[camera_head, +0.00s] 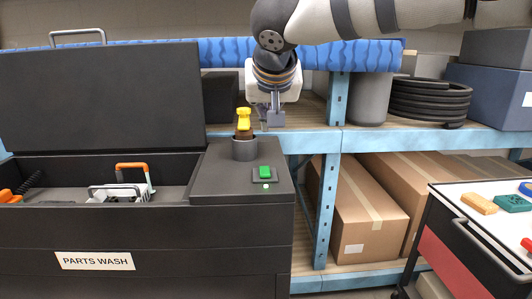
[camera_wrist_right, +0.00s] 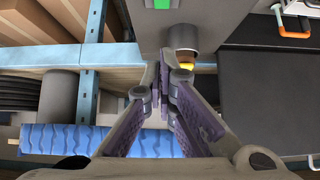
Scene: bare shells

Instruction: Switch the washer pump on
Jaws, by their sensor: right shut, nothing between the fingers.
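The parts washer (camera_head: 95,261) is a black cabinet labelled PARTS WASH, with its lid raised. A green rocker switch (camera_head: 265,171) sits in a dark plate on the washer's right top, with a small bright pale-green lamp (camera_head: 266,187) in front of it. The green switch also shows at the top edge of the right wrist view (camera_wrist_right: 158,3). My right gripper (camera_head: 275,122) is shut and empty, above and behind the switch, apart from it. Its fingers meet in the middle of the right wrist view (camera_wrist_right: 165,67). My left gripper is not in view.
A dark cup (camera_head: 245,150) holding a yellow-topped brush (camera_head: 244,119) stands behind and left of the switch, close to my right fingers. An orange-handled item (camera_head: 132,166) lies in the basin. A shelf (camera_head: 400,137) with boxes and hose stands behind; a tool cart (camera_head: 455,205) is right.

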